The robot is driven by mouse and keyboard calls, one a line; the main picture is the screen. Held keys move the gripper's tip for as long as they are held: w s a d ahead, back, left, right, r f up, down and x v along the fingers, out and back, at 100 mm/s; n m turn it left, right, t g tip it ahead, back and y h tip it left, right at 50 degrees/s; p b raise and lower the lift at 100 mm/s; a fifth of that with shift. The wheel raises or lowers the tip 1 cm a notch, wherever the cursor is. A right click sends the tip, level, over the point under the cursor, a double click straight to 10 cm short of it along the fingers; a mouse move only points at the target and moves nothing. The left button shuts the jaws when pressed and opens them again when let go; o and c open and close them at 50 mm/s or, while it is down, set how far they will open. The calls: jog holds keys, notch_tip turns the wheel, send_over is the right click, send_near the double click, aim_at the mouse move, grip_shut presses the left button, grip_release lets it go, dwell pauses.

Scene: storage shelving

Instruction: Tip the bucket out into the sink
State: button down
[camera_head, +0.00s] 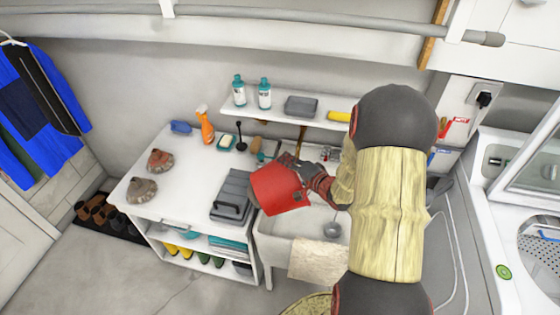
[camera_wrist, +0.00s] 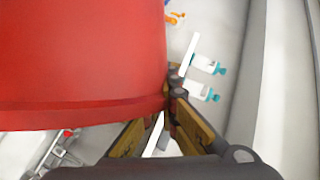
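A red bucket (camera_head: 278,190) hangs tilted over the left part of the white sink (camera_head: 275,240) in the head view. Its inside and contents cannot be seen. My gripper (camera_head: 308,178) is at the bucket's right side and appears shut on it. In the wrist view the bucket (camera_wrist: 80,60) fills the upper left, and the tips of my gripper (camera_wrist: 172,105) meet at its edge. The sink basin shows a drain (camera_head: 332,230); my arm hides its right part.
A white counter (camera_head: 185,190) left of the sink holds a grey case (camera_head: 232,195), an orange spray bottle (camera_head: 205,125) and brushes. A wall shelf (camera_head: 285,116) with bottles (camera_head: 239,91) is behind. A cloth (camera_head: 318,262) hangs on the sink front. A washing machine (camera_head: 500,265) stands at right.

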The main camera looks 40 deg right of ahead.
jog(key=s+d+f+m+t+y+p, duration=0.1)
jog(key=s+d+f+m+t, duration=0.1)
jog(key=d, duration=0.7)
jog(key=shift+s+f+m, duration=0.45)
jog(key=shift+s+m, duration=0.1)
jog(key=shift+m, duration=0.55)
jog(key=shift+s, duration=0.1)
dwell(1.2)
